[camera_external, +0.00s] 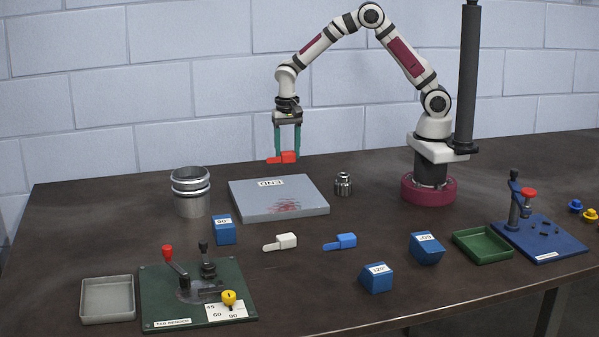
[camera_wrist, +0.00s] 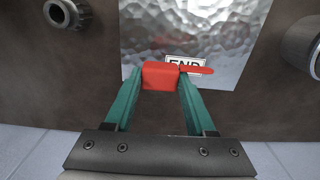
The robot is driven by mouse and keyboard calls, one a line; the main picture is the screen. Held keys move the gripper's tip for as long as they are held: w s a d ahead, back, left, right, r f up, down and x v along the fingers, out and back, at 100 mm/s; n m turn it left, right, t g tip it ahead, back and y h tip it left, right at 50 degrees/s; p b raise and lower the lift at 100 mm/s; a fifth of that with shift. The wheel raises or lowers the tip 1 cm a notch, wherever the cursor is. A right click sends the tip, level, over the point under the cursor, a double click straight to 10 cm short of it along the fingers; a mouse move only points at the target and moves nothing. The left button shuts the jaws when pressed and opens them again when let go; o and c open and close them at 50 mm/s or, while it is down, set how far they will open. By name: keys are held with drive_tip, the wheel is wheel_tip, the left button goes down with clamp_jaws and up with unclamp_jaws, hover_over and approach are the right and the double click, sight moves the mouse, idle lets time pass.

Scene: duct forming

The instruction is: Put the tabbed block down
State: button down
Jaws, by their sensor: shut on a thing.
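The red tabbed block (camera_external: 283,158) is held between the green fingers of my gripper (camera_external: 287,156), in the air near the back edge of the grey plate marked END (camera_external: 290,205). In the wrist view the red block (camera_wrist: 161,76) sits between the fingertips of my gripper (camera_wrist: 160,88), with its thin tab pointing right across the END label. The metal plate (camera_wrist: 215,30) lies beyond and below it. A white tabbed block (camera_external: 286,241) and a blue tabbed block (camera_external: 345,241) lie on the table in front of the plate.
Stacked metal cups (camera_external: 190,192) stand left of the plate, and a small metal fitting (camera_external: 343,184) right. Several blue angle blocks (camera_external: 376,278), a tab bender (camera_external: 190,300), a grey tray (camera_external: 107,312), a green tray (camera_external: 483,257) and a blue fixture (camera_external: 560,240) occupy the front and right.

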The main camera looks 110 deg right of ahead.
sight(280, 188)
drive_tip(key=w+a+f, duration=0.2)
drive_tip(key=shift+w+a+f, duration=0.1)
drive_tip(key=shift+w+a, duration=0.2)
drive_tip(key=shift+w+a+f, duration=0.1)
drive_tip(key=shift+f, duration=1)
drive_tip(key=shift+w+a+f, duration=0.1)
drive_tip(key=shift+f, duration=0.95)
drive_tip(key=shift+f, duration=0.1)
drive_tip(key=shift+c, duration=1.2)
unclamp_jaws()
